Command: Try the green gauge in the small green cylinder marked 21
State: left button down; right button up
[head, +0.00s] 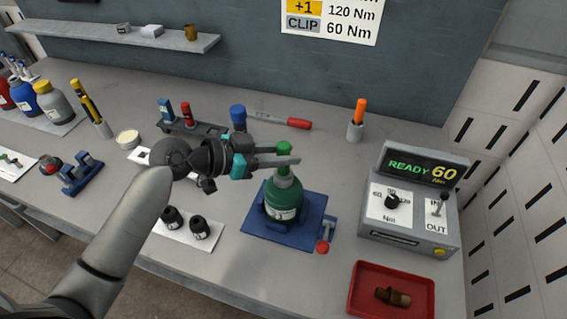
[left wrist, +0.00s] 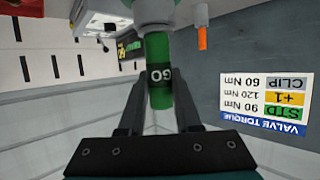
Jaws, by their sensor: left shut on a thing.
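The small green cylinder (head: 284,196) stands upright in a blue holder (head: 256,221) on the bench. The number on its white label is too small to read. My left gripper (head: 292,159) is shut on the green gauge (head: 284,147), directly above the cylinder's neck. In the left wrist view the gauge (left wrist: 160,75), marked GO, sits between the two fingers, and the picture is upside down. A pale collar (left wrist: 152,24) is at its far end. How far the gauge is inside the neck, if at all, is hidden by the fingers. My right gripper is not in view.
A red-knobbed lever (head: 323,244) is beside the holder. A torque unit (head: 410,205) reading READY 60 stands right, behind a red tray (head: 372,306) with a brown fitting (head: 393,296). Other cylinders (head: 52,103) stand far left.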

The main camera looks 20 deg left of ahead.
pick_arm(q)
jog(key=shift+r+p, duration=2.9)
jog(key=shift+r, duration=0.8)
